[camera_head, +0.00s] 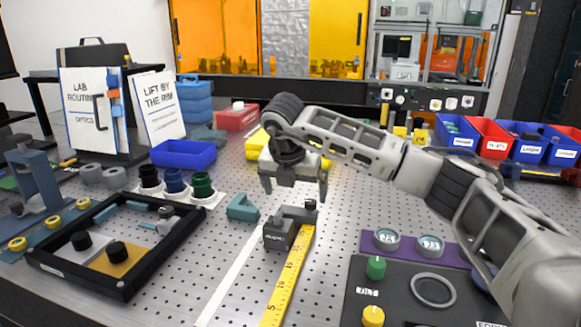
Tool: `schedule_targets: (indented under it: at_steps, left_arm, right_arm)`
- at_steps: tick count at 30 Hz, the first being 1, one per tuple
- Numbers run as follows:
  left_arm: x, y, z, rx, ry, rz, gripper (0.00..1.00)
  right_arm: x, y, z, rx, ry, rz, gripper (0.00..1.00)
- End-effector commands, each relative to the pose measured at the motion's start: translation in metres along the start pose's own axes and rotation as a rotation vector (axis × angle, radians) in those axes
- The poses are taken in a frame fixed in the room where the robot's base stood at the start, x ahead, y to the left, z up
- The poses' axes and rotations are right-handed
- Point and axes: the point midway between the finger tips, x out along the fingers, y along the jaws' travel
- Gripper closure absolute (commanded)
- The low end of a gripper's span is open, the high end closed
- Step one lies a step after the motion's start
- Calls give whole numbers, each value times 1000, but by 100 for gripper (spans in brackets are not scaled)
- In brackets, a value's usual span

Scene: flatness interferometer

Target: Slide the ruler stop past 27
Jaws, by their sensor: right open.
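A yellow ruler (289,278) lies on the perforated table and runs from the middle toward the front edge of the picture. A dark ruler stop (279,235) sits at the ruler's far end, with a grey bracket and a small dark knob (310,205) behind it. The ruler's numbers are too small to read surely. My right gripper (295,196) hangs just above and behind the stop, fingers pointing down, open and empty. It looks apart from the stop, though the depth is hard to judge. My left gripper is not in view.
A teal block (243,208) lies left of the stop. A black-framed tray (122,288) with knobs stands at left, and a dark control panel (398,290) at right. A white strip (232,275) runs beside the ruler. Colored bins (490,138) stand at the back right.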

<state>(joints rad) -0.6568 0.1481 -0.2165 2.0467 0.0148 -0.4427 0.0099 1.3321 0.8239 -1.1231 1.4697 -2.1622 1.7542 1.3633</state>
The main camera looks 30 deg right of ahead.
Motion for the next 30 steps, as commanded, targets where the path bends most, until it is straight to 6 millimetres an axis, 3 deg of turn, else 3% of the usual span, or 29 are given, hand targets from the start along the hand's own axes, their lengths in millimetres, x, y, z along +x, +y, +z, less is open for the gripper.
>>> schedule_targets:
  at_steps: [6,12,18,30]
  left_arm:
    - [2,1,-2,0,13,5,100]
    - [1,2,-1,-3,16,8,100]
    - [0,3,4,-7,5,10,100]
    - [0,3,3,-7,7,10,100]
  right_arm:
    - [-52,1,0,-1,-2,5,0]
    - [-81,0,0,-1,-1,2,0]
    - [-90,0,-1,-2,1,-1,0]
    - [-90,0,0,-1,1,0,0]
